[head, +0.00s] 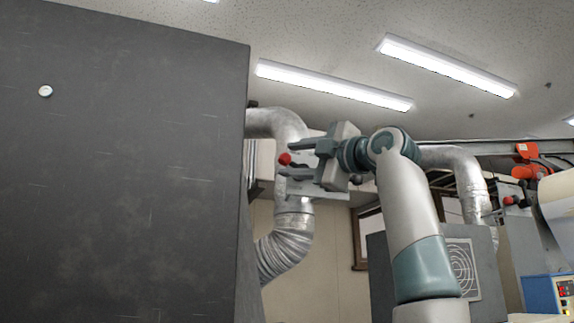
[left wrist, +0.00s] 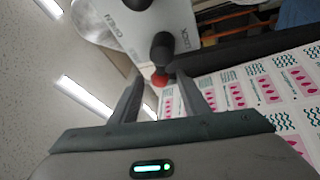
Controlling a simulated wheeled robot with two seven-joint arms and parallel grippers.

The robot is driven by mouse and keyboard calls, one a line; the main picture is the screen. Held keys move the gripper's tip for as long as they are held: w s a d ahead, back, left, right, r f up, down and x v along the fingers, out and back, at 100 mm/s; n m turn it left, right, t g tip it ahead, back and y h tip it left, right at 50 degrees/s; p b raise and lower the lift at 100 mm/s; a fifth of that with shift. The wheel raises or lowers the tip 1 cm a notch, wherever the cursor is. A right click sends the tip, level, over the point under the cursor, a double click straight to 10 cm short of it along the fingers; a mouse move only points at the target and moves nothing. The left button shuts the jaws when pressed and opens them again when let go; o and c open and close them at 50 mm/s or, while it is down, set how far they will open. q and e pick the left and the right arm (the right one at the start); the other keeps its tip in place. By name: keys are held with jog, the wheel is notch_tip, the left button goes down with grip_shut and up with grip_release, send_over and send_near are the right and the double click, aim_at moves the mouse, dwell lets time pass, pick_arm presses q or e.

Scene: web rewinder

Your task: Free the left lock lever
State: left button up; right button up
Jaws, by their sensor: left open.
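The lock lever has a red knob (head: 284,158) and stands on a pale plate (left wrist: 128,18). In the left wrist view the plate reads OPEN and LOCK, and the lever's dark shaft (left wrist: 162,48) ends in the red knob (left wrist: 160,79). The shaft is nearer the LOCK lettering. My left gripper (head: 288,159) is open, its fingers pointing left, one above and one below the knob in the head view. In the left wrist view its fingertips (left wrist: 157,74) stand either side of the knob, with no clear contact. My right gripper is out of view.
A large dark panel (head: 120,160) fills the left of the head view. Silver ducts (head: 285,255) run behind the gripper. A printed web (left wrist: 245,92) passes at the right in the left wrist view, near a dark bar (left wrist: 250,55). An orange-red device (head: 527,172) is at far right.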

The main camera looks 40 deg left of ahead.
pick_arm(q)
jog(key=b+v, duration=0.4)
jog(key=v, duration=1)
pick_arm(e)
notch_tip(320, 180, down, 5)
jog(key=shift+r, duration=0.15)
pick_arm(q)
jog(key=shift+d, duration=0.1)
jog(key=shift+c, duration=0.3)
